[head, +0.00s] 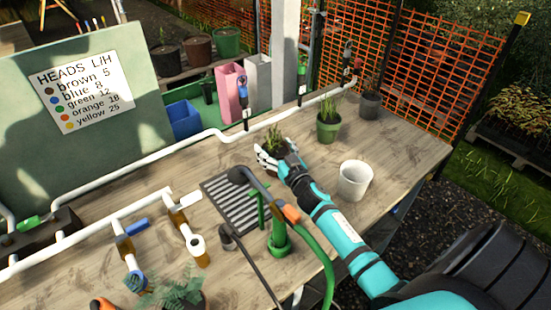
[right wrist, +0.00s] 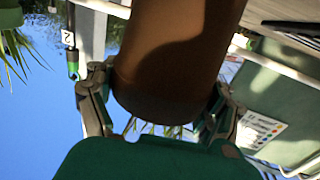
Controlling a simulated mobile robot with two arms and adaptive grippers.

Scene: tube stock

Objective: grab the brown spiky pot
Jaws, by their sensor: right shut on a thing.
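The brown pot with a spiky green plant (head: 273,139) is at the middle of the wooden table, beside the slotted drain grate. In the head view the pot is mostly hidden behind my right gripper (head: 275,160). In the right wrist view the brown pot (right wrist: 175,50) fills the space between the two fingers of my right gripper (right wrist: 160,103), which are closed against its sides. I cannot tell whether its base touches the table. My left gripper is not in view.
A green pot with a spiky plant (head: 328,127) and a white pot (head: 355,180) stand to the right. A grey pot (head: 370,104) stands near the back edge. A green tap with hoses (head: 278,238) is in front of the grate (head: 232,205). White pipes run along the back.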

